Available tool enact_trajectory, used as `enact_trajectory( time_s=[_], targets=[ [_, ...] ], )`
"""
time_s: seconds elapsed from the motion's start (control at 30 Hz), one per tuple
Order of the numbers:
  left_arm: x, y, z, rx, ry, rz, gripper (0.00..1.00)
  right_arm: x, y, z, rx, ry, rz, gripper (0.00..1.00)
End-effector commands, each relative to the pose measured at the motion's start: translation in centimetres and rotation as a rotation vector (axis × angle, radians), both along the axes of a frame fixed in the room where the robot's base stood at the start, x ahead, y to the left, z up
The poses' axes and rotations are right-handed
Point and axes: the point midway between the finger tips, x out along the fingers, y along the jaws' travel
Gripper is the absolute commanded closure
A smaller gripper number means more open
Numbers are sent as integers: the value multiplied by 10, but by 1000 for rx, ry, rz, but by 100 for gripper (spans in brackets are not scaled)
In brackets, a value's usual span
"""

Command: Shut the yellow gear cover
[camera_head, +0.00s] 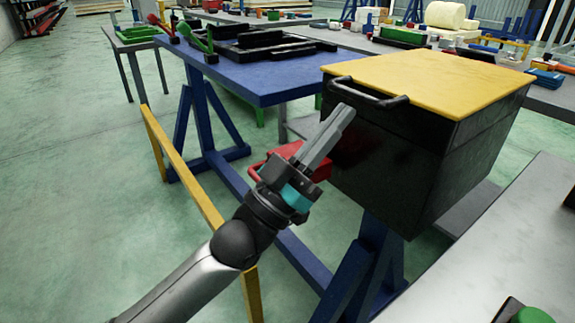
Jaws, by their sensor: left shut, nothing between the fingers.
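The yellow gear cover (435,78) lies flat across the top of a large black box (400,165). I see no clear gap along its near edges. A black bar handle (368,95) sticks out from the upper left side of the box, just below the yellow top. My left gripper (340,116) comes up from the lower left, shut and empty. Its fingertips point up and right, just below the handle in the picture, in front of the box's dark side. I cannot tell whether they touch it. My right gripper is not in view.
A blue table (255,82) with black frames (265,45) and green parts stands behind on the left. A red object (262,165) is partly hidden behind my gripper. A yellow rail (185,170) runs left of my arm. A grey surface (490,255) is at lower right. The left floor is open.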

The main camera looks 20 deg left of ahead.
Motion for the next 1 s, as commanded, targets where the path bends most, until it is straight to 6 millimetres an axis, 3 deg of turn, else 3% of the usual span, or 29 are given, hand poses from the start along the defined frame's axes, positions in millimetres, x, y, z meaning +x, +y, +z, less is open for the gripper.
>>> enact_trajectory(
  time_s=[0.6, 1.0],
  targets=[
    [-69, 46, -57, -14, -34, 2, 100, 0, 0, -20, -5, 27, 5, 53],
    [-89, 60, -74, -19, -47, 1, 100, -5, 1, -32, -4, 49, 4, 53]
  ],
)
